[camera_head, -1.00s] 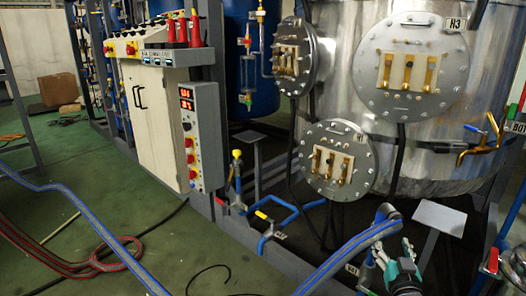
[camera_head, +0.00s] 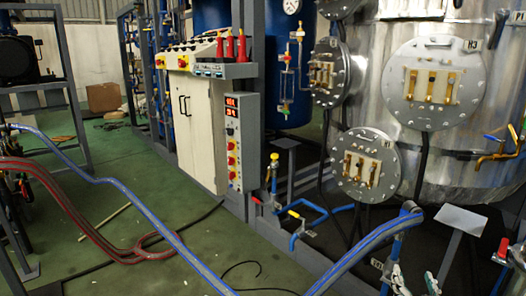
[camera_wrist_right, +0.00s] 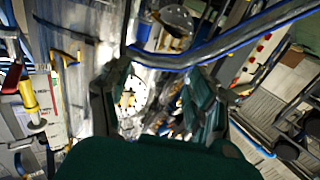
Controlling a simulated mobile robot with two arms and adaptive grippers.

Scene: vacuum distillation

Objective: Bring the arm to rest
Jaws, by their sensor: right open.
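My right gripper (camera_head: 415,282) shows only in part at the bottom edge of the head view, below the end of the blue hose (camera_head: 365,245). In the right wrist view my right gripper (camera_wrist_right: 157,98) has its two dark green fingers spread apart. No object is held between them; a pale round flange and blurred equipment show behind the gap. A hose with blue edges (camera_wrist_right: 230,42) crosses above the fingers in that view; I cannot tell whether it touches them. My left gripper is not in view.
A steel vessel (camera_head: 470,165) with bolted flanges stands at the right. A grey plate on a post (camera_head: 461,219) is close to my right gripper. A control box (camera_head: 232,140) and white cabinet (camera_head: 196,130) stand mid-view. Red hoses (camera_head: 75,220) lie on the green floor (camera_head: 165,205).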

